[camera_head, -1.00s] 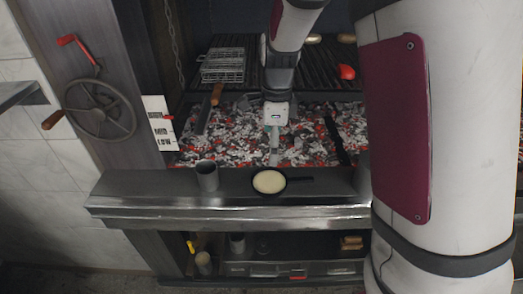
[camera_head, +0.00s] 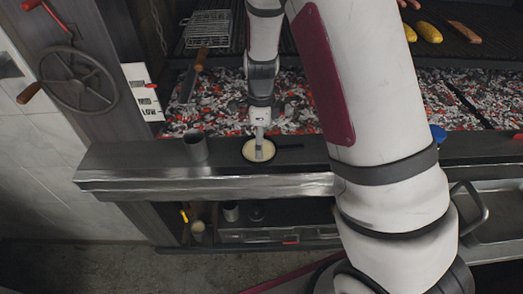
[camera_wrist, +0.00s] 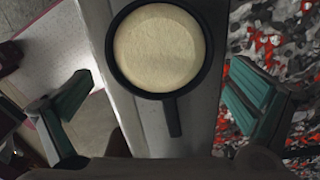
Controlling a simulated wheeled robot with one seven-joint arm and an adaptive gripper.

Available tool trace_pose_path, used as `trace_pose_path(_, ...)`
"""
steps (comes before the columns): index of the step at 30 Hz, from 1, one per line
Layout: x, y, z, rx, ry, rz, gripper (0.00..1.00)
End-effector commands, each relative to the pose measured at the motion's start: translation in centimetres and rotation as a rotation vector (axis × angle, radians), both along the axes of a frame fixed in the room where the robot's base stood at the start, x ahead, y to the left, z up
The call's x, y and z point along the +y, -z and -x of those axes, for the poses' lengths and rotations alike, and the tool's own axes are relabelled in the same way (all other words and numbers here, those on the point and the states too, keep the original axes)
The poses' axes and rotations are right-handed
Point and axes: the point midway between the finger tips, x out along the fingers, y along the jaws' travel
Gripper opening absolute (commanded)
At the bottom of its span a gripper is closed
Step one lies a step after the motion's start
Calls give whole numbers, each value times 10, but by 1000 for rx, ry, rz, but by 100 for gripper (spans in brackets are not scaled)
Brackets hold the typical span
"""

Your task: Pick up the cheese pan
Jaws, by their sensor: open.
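The cheese pan (camera_head: 249,153) is a small black pan filled with pale cheese, standing on the metal ledge in front of the coals. In the head view its short black handle points right. In the wrist view the pan (camera_wrist: 159,48) lies at the top centre, its handle (camera_wrist: 173,117) pointing down between the fingers. My gripper (camera_head: 262,150) is over the pan in the head view and hides part of the cheese. In the wrist view my gripper (camera_wrist: 165,108) is open, with a green-padded finger on each side, both apart from the handle.
A grey metal cup (camera_head: 196,147) stands on the ledge (camera_head: 130,160) left of the pan. Glowing coals (camera_head: 210,105) lie behind the ledge. Corn (camera_head: 428,32) and sausages (camera_head: 464,32) lie on the grill at the back right. A sink (camera_head: 492,225) is at the right.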

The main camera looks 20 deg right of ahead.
Motion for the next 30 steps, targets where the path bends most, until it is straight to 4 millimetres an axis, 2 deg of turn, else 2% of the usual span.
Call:
trace_pose_path(6,0,30,1,2,0,-1,100)
trace_pose_path(15,0,35,1,0,0,-1,100)
trace_pose_path(16,0,35,1,0,0,-1,98)
trace_pose_path(23,0,35,1,0,0,-1,46)
trace_pose_path(30,1,34,0,-1,0,0,45)
